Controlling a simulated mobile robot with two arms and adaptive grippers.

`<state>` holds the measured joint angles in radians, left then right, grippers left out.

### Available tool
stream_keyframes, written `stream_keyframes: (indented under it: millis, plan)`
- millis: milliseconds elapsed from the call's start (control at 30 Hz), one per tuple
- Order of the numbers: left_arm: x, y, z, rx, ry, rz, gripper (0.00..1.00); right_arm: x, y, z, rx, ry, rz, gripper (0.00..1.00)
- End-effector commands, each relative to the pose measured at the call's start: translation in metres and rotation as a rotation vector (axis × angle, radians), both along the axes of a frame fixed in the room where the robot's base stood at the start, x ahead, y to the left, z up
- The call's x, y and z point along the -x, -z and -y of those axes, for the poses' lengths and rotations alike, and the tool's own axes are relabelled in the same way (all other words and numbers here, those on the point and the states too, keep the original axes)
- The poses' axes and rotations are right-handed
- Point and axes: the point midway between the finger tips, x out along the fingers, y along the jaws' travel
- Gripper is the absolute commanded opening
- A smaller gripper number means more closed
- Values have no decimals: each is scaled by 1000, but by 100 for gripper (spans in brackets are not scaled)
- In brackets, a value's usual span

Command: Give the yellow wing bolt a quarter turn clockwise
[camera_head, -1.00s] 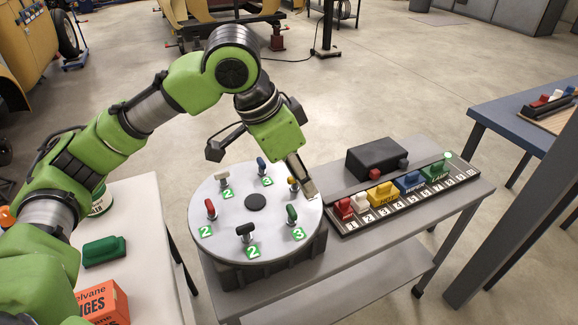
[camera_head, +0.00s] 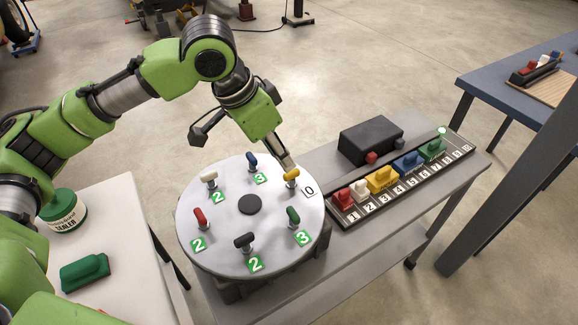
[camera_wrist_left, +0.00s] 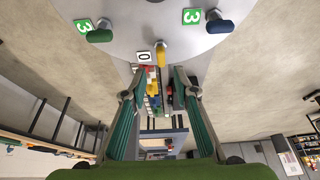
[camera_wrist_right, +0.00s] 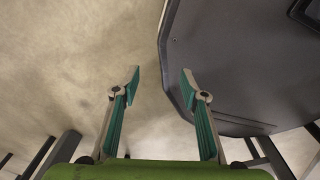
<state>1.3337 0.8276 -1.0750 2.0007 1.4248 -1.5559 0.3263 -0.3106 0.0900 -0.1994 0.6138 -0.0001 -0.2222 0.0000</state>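The yellow wing bolt (camera_head: 291,176) stands at the right rim of a round grey plate (camera_head: 224,218), beside a white tag reading 0 (camera_head: 309,189). My left gripper (camera_head: 285,160) is just above and behind it in the head view. In the left wrist view the yellow wing bolt (camera_wrist_left: 161,54) is ahead of the fingertips and midway between them. The left gripper (camera_wrist_left: 153,80) is open there, with nothing between its fingers. My right gripper (camera_wrist_right: 160,80) is open and empty in the right wrist view; it does not show in the head view.
Red (camera_head: 200,217), white, blue, black and green wing bolts stand around the plate, with green number tags. A rack (camera_head: 400,180) with numbered coloured handles and a black box (camera_head: 370,139) stand to the right. A white table (camera_head: 110,235) is at left.

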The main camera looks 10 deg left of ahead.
Motion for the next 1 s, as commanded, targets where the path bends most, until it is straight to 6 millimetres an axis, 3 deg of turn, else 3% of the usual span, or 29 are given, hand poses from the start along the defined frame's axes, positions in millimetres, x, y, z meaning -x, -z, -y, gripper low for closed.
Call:
stream_keyframes:
  millis: [100,300,733,767,867,1000]
  plan:
    - [-6,23,6,-1,-1,-3,27,-3,-1,1,1,1,3,40]
    - [-15,50,14,-1,0,-1,27,-14,-2,-4,-6,2,20,40]
    - [-18,60,17,0,1,2,27,-16,-3,-17,-20,5,23,40]
    - [-18,60,17,0,1,2,24,-16,-3,-16,-20,5,22,40]
    - [-18,60,17,0,1,2,0,-15,-2,-14,-18,5,22,40]
    - [-18,60,17,0,1,2,0,-15,-2,-11,-13,3,22,40]
